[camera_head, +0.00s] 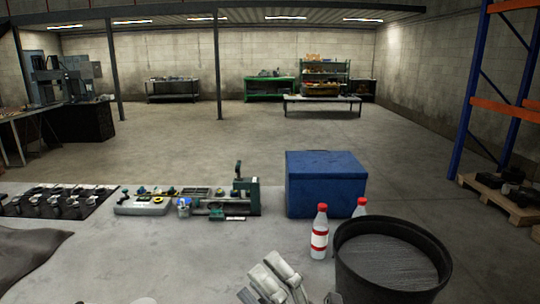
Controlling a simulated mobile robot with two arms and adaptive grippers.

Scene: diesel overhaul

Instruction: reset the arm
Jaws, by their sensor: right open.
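My right gripper (272,269) shows at the bottom centre, light grey, over the near part of the grey worktop (120,250). It is open, with nothing seen between its fingers. It is left of a large black round bin (358,280) and below a white bottle with a red cap and red label (319,238); it looks apart from both. The rest of my right arm is mostly out of the picture. My left gripper does not show; only small pale shapes that I cannot identify stand at the bottom edge, left of centre.
A blue box (326,184) stands at the worktop's back, with a second bottle (360,207) behind the bin. A green vise-like tool (246,192), a grey tray (143,206) and a dark mat of parts (55,202) lie left. The worktop's middle front is clear.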

